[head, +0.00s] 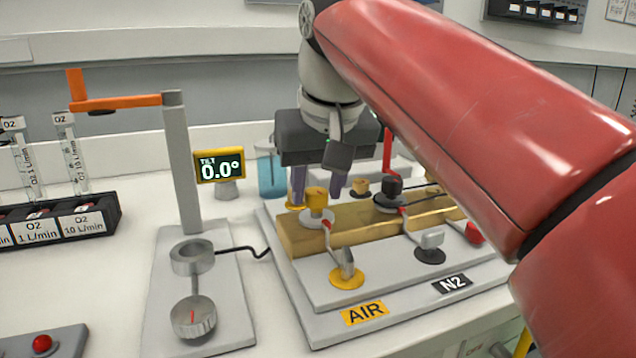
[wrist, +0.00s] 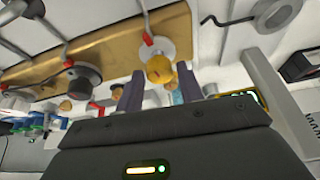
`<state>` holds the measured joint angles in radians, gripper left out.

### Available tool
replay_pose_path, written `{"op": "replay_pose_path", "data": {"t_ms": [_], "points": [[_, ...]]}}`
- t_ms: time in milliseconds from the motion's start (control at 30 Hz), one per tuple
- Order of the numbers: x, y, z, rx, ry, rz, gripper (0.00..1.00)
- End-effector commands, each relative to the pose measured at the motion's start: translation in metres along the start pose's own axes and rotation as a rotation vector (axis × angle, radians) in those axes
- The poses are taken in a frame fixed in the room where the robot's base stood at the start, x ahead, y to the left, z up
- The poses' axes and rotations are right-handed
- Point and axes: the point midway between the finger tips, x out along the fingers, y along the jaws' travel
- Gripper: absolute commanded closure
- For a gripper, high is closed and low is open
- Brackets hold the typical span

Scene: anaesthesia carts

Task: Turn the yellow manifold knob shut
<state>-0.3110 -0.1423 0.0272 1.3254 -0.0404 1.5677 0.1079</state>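The yellow knob (head: 317,198) stands on the brass manifold block (head: 370,222) at its left end, above the yellow AIR label (head: 364,313). My gripper (head: 316,190) points down at the knob, with its two purple-grey fingers apart, one on each side of the knob in the head view. In the wrist view the yellow knob (wrist: 160,69) shows beyond and between the fingertips (wrist: 160,85). Clear space shows between the knob and the fingers there; I see no contact. The gripper holds nothing. The knob's exact angle is hard to tell.
A black knob (head: 390,190) sits to the right on the same block, above the N2 label (head: 452,284). A grey post (head: 182,165) with an orange arm stands left, beside a tilt display (head: 220,166) reading 0.0°. Flow tubes stand far left.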

Motion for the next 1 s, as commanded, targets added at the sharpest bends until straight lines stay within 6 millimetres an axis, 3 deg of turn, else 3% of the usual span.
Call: {"op": "replay_pose_path", "data": {"t_ms": [33,233,600,867,900,1000], "points": [[-0.0001,0.0000,0.0000,0.000,0.000,0.000,0.69],[-0.0001,0.0000,0.0000,0.000,0.000,0.000,0.94],[-0.0012,-0.0010,-0.0006,0.156,-0.002,0.065,0.94],[0.0000,-0.0013,-0.0002,0.162,0.000,0.067,0.94],[0.0000,-0.0012,-0.0002,0.162,0.000,0.067,0.69],[0.0000,-0.0012,-0.0002,0.162,0.000,0.067,0.56]]}}
